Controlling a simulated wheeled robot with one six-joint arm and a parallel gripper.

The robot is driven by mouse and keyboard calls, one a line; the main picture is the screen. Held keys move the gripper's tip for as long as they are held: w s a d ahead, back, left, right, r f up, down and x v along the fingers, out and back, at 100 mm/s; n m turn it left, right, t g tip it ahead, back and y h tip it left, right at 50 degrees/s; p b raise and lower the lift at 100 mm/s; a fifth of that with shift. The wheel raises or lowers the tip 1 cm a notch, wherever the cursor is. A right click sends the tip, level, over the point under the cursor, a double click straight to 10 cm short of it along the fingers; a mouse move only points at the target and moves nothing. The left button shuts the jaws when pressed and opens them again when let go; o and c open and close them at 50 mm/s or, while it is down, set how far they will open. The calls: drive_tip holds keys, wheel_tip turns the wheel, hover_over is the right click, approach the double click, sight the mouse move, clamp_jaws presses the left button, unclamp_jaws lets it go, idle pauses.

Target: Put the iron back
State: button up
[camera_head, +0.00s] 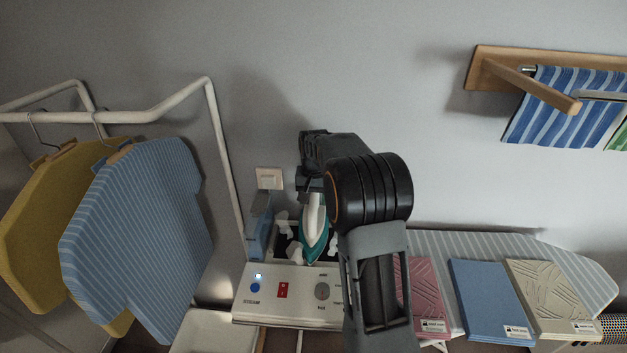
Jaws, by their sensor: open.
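The iron (316,240) has a teal body and a white upper part. White pieces sit at both sides of the iron's lower end. My gripper (313,193) is open at the iron's top end, just above or around its white part. My dark arm hides much of the gripper, so I cannot tell if the fingers touch the iron.
A blue-grey upright object (259,228) stands close left of the iron. An ironing board (480,243) at right holds folded pink (425,295), blue (488,295) and beige (550,290) cloths. Shirts (140,220) hang on a white rack (160,112) at left. A wooden towel rail (490,75) is at upper right.

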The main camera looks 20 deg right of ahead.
wheel_tip(320, 180, up, 8)
drive_tip(key=s+a+r+n+t, duration=0.2)
drive_tip(key=s+a+r+n, duration=0.15)
drive_tip(key=s+a, duration=0.5)
drive_tip(key=s+a+f+n+t, duration=0.1)
drive_tip(key=s+f, duration=0.1)
drive_tip(key=s, duration=0.5)
drive_tip(key=s+a+f+n+t, duration=0.1)
drive_tip(key=s+a+f, duration=0.1)
drive_tip(key=s, duration=0.6)
drive_tip(key=shift+f, duration=0.7)
drive_tip(key=shift+c, duration=0.4)
